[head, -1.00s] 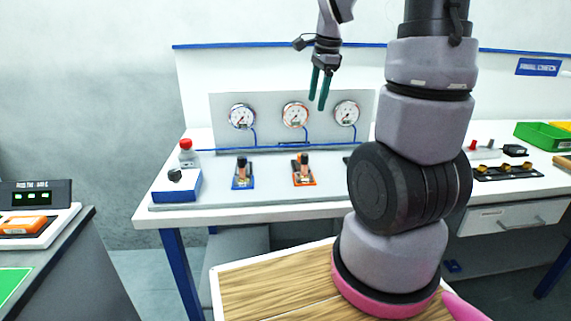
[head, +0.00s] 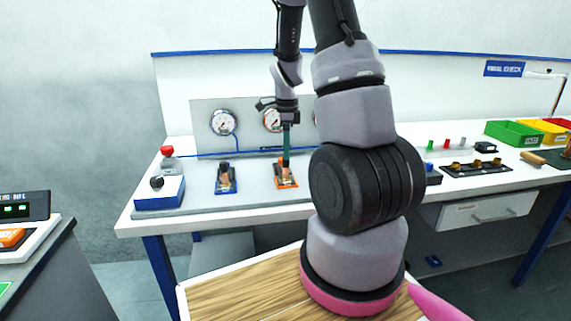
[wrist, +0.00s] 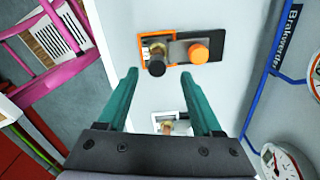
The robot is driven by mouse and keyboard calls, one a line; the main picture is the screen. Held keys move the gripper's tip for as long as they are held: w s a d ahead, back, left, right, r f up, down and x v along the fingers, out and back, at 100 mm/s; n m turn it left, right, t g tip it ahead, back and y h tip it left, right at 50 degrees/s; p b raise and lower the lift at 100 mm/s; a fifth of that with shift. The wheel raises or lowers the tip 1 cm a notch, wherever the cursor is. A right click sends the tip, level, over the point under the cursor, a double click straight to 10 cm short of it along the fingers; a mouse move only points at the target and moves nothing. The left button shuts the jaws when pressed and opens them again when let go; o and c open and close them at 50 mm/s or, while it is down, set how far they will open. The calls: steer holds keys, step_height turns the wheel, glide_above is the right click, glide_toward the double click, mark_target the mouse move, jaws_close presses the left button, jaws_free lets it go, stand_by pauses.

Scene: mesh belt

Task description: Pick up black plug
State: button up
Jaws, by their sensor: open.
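I cannot make out a black plug for certain. In the wrist view, a black round-ended piece (wrist: 157,68) with brass behind it sits in an orange-framed fixture (wrist: 142,50). An orange knob (wrist: 199,53) is beside it on a dark plate. The fixture is beyond my open, empty gripper (wrist: 165,88). In the head view, my gripper (head: 286,152) points down over the orange-based fixture (head: 285,184), its teal fingers overlapping in line and hiding part of it. I cannot tell whether they touch it.
A blue-based fixture (head: 226,180) and a blue box with a black knob (head: 157,183) stand left. Gauges (head: 223,122) are on the panel behind. Small green and red pegs (head: 446,143), a black box (head: 485,147) and a green bin (head: 513,134) are on the right.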

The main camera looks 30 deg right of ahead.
mark_target(286, 164)
step_height(286, 164, down, 4)
steer(key=shift+s+a, duration=0.15)
jaws_close()
